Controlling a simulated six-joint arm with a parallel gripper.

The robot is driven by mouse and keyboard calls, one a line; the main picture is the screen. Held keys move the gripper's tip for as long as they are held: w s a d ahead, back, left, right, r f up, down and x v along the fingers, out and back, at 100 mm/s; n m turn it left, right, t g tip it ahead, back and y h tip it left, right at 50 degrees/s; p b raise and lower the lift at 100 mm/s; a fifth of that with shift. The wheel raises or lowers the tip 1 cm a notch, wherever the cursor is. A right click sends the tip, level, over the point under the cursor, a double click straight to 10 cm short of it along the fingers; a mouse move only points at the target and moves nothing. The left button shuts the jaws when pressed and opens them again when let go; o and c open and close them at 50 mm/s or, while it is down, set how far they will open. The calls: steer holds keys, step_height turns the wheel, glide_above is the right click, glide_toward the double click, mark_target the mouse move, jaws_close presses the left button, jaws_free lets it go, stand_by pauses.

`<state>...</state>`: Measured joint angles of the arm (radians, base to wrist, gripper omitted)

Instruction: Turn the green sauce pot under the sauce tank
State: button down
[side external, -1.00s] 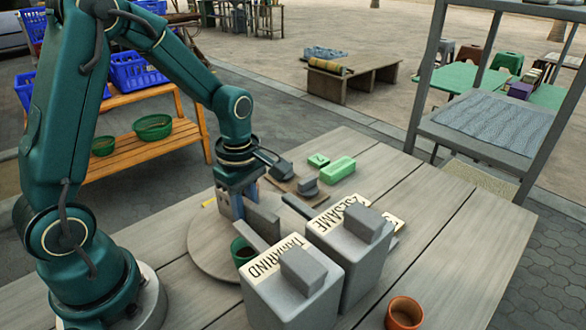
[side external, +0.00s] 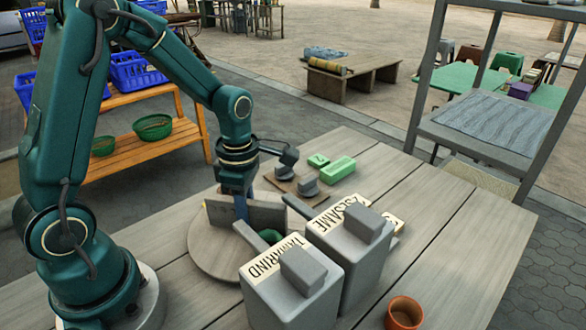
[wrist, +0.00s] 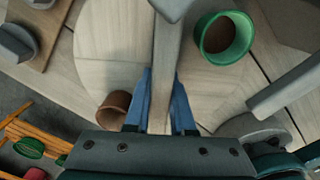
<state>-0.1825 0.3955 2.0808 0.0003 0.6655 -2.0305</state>
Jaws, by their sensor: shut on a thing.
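My gripper (side external: 241,207) is low over the round wooden turntable (side external: 208,250), its blue fingers shut on the upright grey fin (side external: 268,216). The wrist view shows the fin between both fingers (wrist: 162,88). The green sauce pot (side external: 271,236) stands on the turntable near the TAMARIND tank (side external: 290,285), beside that tank's grey spout (side external: 249,234), and is partly hidden. In the wrist view the green pot (wrist: 226,37) is upright with brown inside. I cannot tell whether it is exactly under the spout. The SESAME tank (side external: 352,255) stands behind the TAMARIND one.
A brown pot (wrist: 113,110) is at the turntable's edge, left of the fingers. An orange-brown pot (side external: 405,313) stands at the table's front right. A board with grey pieces (side external: 306,186) and green blocks (side external: 340,168) lie behind.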

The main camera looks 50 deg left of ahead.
steer(key=shift+n, duration=4.6)
steer(key=c, duration=0.8)
jaws_free()
steer(key=shift+o, duration=0.2)
steer(key=shift+r, duration=2.6)
